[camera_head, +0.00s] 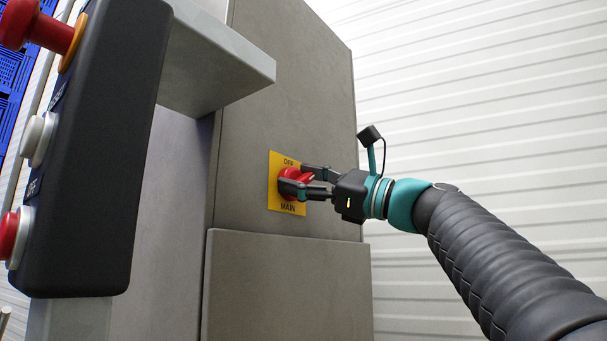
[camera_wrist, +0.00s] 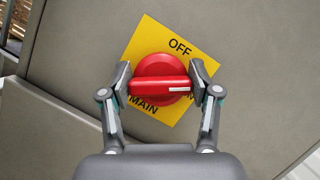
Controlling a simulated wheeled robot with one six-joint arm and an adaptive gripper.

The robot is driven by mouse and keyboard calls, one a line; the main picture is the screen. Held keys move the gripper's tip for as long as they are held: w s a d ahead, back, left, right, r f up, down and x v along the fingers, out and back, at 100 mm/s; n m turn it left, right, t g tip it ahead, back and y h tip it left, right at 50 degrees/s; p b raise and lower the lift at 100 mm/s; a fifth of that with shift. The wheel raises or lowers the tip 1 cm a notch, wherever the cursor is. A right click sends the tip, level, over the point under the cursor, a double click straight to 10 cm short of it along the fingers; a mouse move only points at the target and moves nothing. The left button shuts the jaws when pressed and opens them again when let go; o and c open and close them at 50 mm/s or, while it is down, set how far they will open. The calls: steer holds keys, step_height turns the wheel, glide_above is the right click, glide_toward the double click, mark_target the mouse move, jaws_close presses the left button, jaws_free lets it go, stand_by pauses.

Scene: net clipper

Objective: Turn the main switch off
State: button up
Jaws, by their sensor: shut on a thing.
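The main switch (camera_head: 290,183) is a red rotary knob on a yellow plate (camera_head: 275,200) lettered OFF at the top and MAIN at the bottom. The plate is on the grey cabinet's side. In the wrist view the red knob (camera_wrist: 160,85) has a raised bar handle with a white mark near its right end. My gripper (camera_wrist: 160,86) is shut on the handle, one finger at each end of the bar. In the wrist view the yellow plate (camera_wrist: 180,40) appears tilted relative to the gripper, and the bar lies level across the picture. The fingers hide some of the lettering.
A black control box (camera_head: 100,150) with a red mushroom button (camera_head: 40,27), a white button (camera_head: 38,138) and a red button (camera_head: 15,238) stands close at the left. A grey ledge (camera_head: 215,60) juts out above. A lower cabinet panel (camera_head: 285,290) lies below the plate.

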steer(key=n+g, duration=0.1)
steer(key=n, duration=0.2)
steer(key=n+g+p, duration=0.1)
steer(key=n+g, duration=0.1)
steer(key=n, duration=0.2)
steer(key=shift+f+h, duration=0.1)
steer(key=shift+h, duration=0.3)
steer(key=n, duration=0.2)
steer(key=n+g+h, duration=0.1)
steer(key=n, duration=0.2)
steer(key=shift+f+n+g+h, duration=0.15)
steer(key=shift+n+g+h, duration=0.15)
steer(key=shift+s, duration=0.1)
steer(key=o, duration=1.2)
steer(key=shift+a, duration=0.1)
steer(key=shift+c, duration=0.2)
steer(key=v, duration=1.2)
steer(key=shift+n, duration=0.3)
